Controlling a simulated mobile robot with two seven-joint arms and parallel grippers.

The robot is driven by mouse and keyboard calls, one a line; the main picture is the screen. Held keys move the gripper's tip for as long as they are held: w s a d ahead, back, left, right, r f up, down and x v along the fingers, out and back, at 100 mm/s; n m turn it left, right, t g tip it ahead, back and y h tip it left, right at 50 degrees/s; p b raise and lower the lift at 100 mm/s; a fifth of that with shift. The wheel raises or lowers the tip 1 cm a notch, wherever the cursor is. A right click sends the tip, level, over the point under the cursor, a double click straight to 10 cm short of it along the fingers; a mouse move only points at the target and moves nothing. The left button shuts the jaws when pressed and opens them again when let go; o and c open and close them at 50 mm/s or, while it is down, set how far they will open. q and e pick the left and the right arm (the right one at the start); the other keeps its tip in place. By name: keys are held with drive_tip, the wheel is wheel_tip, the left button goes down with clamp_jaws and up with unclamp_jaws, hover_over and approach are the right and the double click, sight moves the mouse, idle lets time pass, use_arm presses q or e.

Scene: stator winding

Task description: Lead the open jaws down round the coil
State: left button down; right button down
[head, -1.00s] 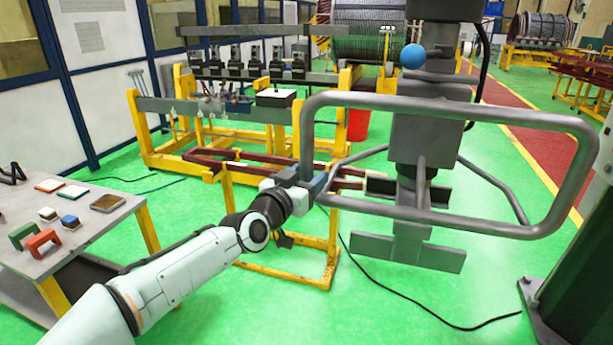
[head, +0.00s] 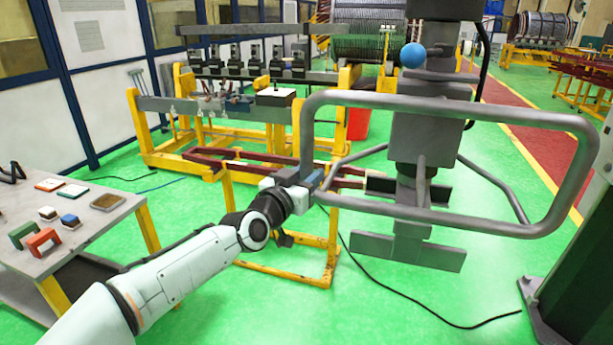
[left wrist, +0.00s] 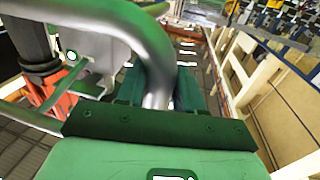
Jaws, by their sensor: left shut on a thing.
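The coil (head: 235,168) is a long, flat, dark red loop with pale ends, lying on yellow stands in the head view. A grey lifting device (head: 426,140) hangs to its right, with a large tubular handle frame (head: 465,108). The device's low grey jaw parts (head: 438,194) are near the coil's right end; I cannot tell whether they are around it. My left gripper (head: 312,183) is shut on the handle's left upright. In the left wrist view, the grey tube (left wrist: 158,60) runs between the green fingers. My right gripper is not in view.
A grey table (head: 85,225) with small blocks and red and green brackets stands at left. A yellow rack with black clamps (head: 245,65) stands behind the coil. A dark post (head: 575,250) is at right. A black cable crosses the green floor (head: 365,320).

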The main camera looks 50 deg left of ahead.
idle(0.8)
use_arm(q)
drive_tip(key=c, duration=1.4)
unclamp_jaws()
clamp_jaws()
